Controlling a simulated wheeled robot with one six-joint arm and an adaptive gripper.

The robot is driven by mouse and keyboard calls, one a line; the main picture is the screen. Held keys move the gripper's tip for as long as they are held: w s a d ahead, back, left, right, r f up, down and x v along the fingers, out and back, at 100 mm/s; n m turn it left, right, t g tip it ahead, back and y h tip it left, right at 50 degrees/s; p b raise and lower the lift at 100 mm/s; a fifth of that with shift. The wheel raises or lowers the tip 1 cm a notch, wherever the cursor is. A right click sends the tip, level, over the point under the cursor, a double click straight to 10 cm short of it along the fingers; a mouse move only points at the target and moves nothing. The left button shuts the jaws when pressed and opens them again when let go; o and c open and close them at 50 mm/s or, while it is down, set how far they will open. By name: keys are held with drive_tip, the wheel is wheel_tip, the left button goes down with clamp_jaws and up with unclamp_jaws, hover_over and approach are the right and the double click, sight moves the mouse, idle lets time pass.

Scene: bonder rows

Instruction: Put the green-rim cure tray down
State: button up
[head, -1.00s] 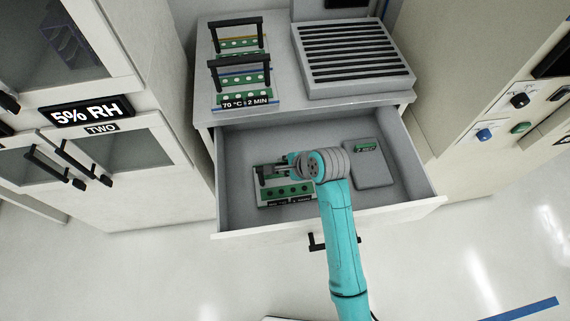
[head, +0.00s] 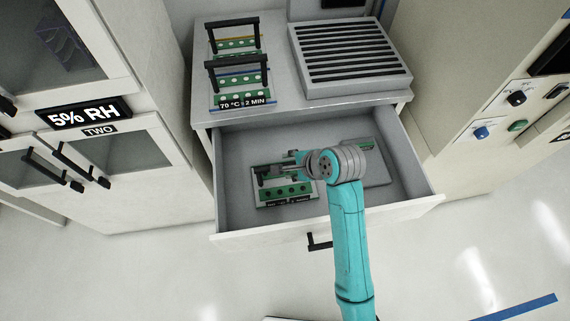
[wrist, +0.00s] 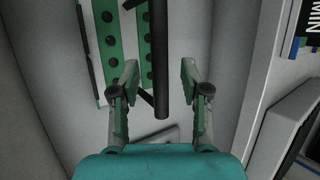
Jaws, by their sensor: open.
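The green-rim cure tray (head: 286,191) lies flat in the left part of the open drawer (head: 235,192). It has green strips with dark round spots and a black handle; my gripper and arm hide part of it. In the wrist view, the tray (wrist: 108,42) is at the upper middle, with its black handle bar (wrist: 160,60) running between my fingers. My gripper (wrist: 159,72) is open, with a gap on both sides of the bar. In the head view, my gripper (head: 281,172) is low inside the drawer at the tray's handle.
A grey flat block (head: 376,176) lies in the drawer's right part, partly behind my arm. Trays with black handles (head: 237,62) stand on the counter above, behind a "70 °C 2 MIN" label (head: 245,103). A slatted grey unit (head: 350,55) is beside them. Cabinets flank both sides.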

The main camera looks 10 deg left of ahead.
drive_tip(key=v, duration=0.6)
drive_tip(key=shift+r, duration=0.3)
drive_tip(key=shift+s+d, duration=0.15)
drive_tip(key=shift+s, duration=0.05)
